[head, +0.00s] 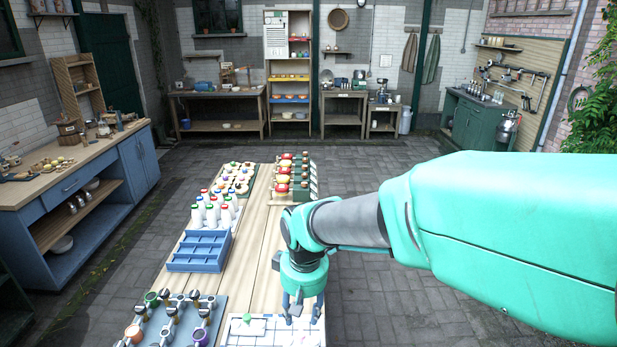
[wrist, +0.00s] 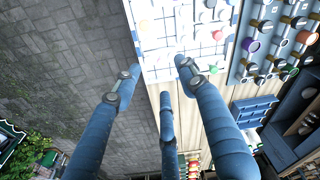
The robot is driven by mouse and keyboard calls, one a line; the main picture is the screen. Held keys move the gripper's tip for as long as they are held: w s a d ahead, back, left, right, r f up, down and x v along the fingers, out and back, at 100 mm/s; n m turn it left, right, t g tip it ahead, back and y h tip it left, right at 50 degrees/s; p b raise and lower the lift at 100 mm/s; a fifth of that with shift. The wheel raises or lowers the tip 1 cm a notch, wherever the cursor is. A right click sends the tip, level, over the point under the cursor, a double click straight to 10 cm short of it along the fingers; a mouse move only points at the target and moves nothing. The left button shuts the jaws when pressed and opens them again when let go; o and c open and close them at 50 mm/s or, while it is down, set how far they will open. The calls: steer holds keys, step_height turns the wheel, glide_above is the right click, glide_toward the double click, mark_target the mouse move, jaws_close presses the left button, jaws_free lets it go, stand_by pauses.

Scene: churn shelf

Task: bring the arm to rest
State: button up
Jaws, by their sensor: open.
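My gripper (head: 302,312) hangs at the end of my bent arm, pointing down over the right edge of the long wooden table. It is open and empty, with its blue fingers spread apart in the wrist view (wrist: 160,78). Under and beside it is a white and blue gridded board (head: 268,335) at the near end of the table. In the wrist view the board (wrist: 208,52) carries several small pale and red pieces. I cannot tell how far the fingertips are above it.
A blue rack with coloured knobs (head: 150,328) lies left of the board. Behind it stand an empty blue compartment crate (head: 199,252) and several white bottles (head: 211,212). A row of red and green items (head: 283,185) lines the far right edge. Paved floor (head: 385,310) right of the table is clear.

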steer(key=s+d+r+m+t, duration=0.1)
steer(key=s+d+r+m, duration=0.1)
steer(key=s+d+r, duration=0.4)
steer(key=s+d+r+m+t, duration=0.1)
steer(key=s+d+r, duration=0.1)
steer(key=d+r, duration=0.35)
steer(key=s+d+r+m+t+b, duration=0.1)
steer(key=s+d+r+m+t, duration=0.1)
steer(key=s+d, duration=0.9)
steer(key=shift+s+d+m+h, duration=0.15)
steer(key=shift+s+m+h, duration=0.25)
steer(key=shift+m, duration=0.5)
